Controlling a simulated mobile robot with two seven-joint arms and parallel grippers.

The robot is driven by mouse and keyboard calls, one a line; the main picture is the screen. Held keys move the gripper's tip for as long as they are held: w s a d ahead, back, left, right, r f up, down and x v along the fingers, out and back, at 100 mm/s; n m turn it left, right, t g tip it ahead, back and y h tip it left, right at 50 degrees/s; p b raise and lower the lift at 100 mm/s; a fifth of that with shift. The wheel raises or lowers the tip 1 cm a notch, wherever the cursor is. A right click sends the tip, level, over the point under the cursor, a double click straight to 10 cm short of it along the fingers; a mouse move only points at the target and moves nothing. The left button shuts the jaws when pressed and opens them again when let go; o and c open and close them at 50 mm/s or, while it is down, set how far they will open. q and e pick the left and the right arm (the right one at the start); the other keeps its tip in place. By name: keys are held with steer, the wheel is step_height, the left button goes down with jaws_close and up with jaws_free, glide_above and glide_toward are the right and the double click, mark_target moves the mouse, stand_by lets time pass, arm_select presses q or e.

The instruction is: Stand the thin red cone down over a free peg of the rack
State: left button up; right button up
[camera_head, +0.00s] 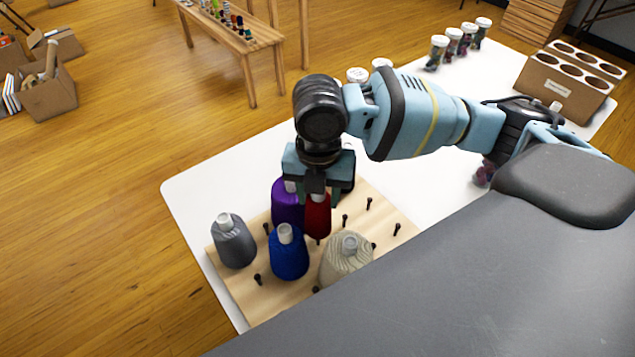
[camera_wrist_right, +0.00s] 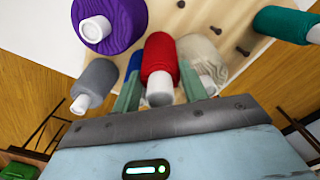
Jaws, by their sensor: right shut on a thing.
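The thin red cone (camera_head: 318,218) hangs about upright in my right gripper (camera_head: 314,190), its wide end down among the cones of the rack. The right wrist view shows the red cone (camera_wrist_right: 160,62) between the two fingers of my right gripper (camera_wrist_right: 160,92). The rack is a pale wooden board (camera_head: 242,295) with dark pegs, several of them free, such as one free peg (camera_head: 368,203) at the back and another free peg (camera_head: 397,228) at the right. I cannot tell whether the red cone's base is over a peg or touching. My left gripper is out of view.
A purple cone (camera_head: 286,208), blue cone (camera_head: 289,258), grey cone (camera_head: 234,245) and cream cone (camera_head: 346,258) stand close around the red one. A teal cone (camera_wrist_right: 283,24) shows in the right wrist view. Jars (camera_head: 438,53) and a cardboard holder (camera_head: 568,88) stand farther back on the white table (camera_head: 195,190).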

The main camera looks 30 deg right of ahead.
mark_target(318, 215)
steer(key=shift+f, duration=0.3)
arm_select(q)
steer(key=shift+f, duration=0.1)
arm_select(e)
steer(key=shift+f, duration=0.15)
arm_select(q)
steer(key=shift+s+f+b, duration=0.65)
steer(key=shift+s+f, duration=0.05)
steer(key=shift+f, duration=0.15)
arm_select(e)
steer(key=shift+f, duration=2.7)
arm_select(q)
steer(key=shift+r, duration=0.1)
arm_select(e)
steer(key=shift+f, duration=0.2)
steer(key=o, duration=1.3)
